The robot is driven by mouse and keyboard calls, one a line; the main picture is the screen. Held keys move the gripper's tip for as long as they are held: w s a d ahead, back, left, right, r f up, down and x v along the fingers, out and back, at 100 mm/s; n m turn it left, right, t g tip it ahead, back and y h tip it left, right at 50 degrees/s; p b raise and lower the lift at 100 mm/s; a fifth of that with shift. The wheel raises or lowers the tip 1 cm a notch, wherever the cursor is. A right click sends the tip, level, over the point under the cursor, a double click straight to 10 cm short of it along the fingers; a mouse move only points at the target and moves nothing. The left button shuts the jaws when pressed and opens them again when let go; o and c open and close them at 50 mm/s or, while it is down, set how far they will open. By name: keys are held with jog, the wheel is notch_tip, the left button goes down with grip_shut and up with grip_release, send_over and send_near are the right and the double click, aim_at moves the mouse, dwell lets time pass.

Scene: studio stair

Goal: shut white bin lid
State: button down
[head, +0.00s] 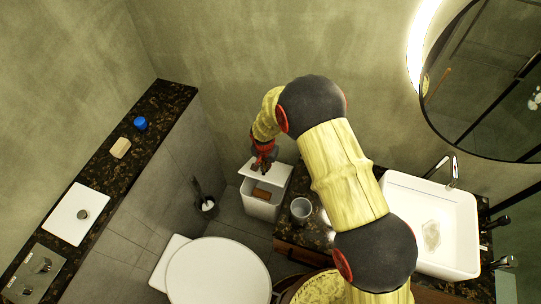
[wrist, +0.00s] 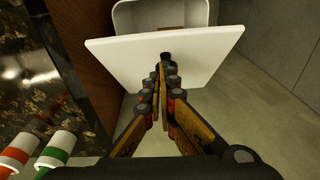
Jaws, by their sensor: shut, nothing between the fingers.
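The white bin (head: 259,211) stands on the floor between the toilet and the sink counter, and its white lid (head: 277,171) is raised, with the bin's opening showing below it. A brown item (head: 261,193) shows inside. In the wrist view the lid (wrist: 115,52) is a pale tilted panel across the top, with part of the bin (wrist: 190,14) behind it. My gripper (head: 264,163) is at the lid, shut and empty. In the wrist view its fingertips (wrist: 165,58) overlap the lid's face; I cannot tell whether they touch it.
The sink counter with a grey cup (head: 301,208) and white basin (head: 428,220) is right of the bin. The toilet (head: 218,270) and a toilet brush (head: 207,205) are to the left. A dark stone ledge (head: 100,190) runs along the left wall.

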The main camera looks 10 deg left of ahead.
jog(key=s+a+f+b, duration=0.1)
jog(key=s+f+b, duration=0.6)
jog(key=f, duration=0.3)
jog(key=shift+s+f+b, duration=0.15)
jog(key=shift+f+b, duration=0.05)
jog(key=shift+b, duration=0.25)
